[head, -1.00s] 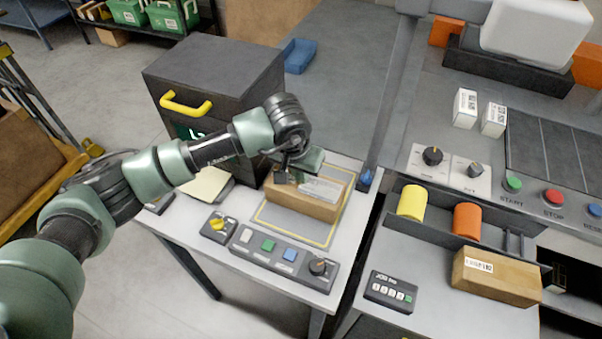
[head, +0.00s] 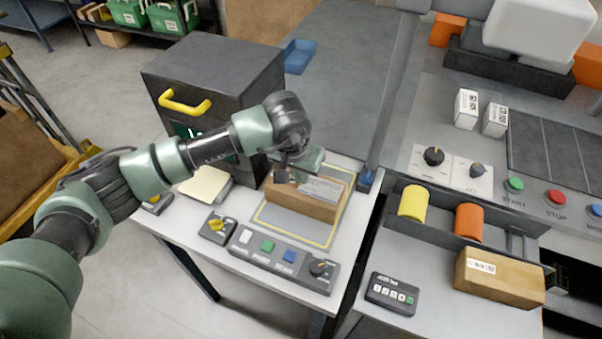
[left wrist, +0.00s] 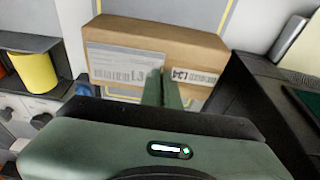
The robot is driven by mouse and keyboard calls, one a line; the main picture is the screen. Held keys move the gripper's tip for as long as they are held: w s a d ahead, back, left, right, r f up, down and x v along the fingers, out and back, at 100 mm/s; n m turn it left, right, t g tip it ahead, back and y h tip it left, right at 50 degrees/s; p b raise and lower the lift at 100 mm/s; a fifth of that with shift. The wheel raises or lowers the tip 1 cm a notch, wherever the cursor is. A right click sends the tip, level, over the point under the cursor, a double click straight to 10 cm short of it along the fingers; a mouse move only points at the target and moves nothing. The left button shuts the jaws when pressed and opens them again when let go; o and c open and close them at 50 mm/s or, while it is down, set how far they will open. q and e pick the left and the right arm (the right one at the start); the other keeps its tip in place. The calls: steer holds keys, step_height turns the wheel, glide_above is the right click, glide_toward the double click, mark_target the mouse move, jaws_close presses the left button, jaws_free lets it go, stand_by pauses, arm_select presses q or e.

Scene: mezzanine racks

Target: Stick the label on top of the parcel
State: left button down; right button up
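The cardboard parcel (head: 300,205) lies on the side table inside a yellow outline. A pale label (head: 322,190) with a barcode lies flat at its top face in the head view; whether it touches is hard to tell. In the left wrist view the label (left wrist: 120,65) covers the left part of the parcel (left wrist: 200,48), and its right end meets the fingers. My left gripper (head: 283,176) is over the parcel's left part. In the wrist view its fingers (left wrist: 163,90) are together, seemingly on the label's end. My right gripper is not in view.
A button panel (head: 278,258) and a yellow-knob box (head: 217,227) stand in front of the parcel. A dark cabinet (head: 220,85) with a yellow handle is behind left. A second labelled carton (head: 500,280) lies on the right bench. A dark post rises right of the parcel.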

arm_select(q)
steer(key=shift+s+f+b, duration=0.2)
steer(key=shift+f+b, duration=0.2)
steer(key=shift+b, duration=0.35)
stand_by(1.6)
steer(key=c, duration=1.6)
jaws_free()
steer(key=shift+o, duration=1)
steer(key=shift+w+r+p, duration=0.15)
steer(key=shift+r+p, duration=0.25)
steer(key=shift+r, duration=0.9)
steer(key=shift+r+p, duration=0.55)
steer(key=shift+r, duration=1.85)
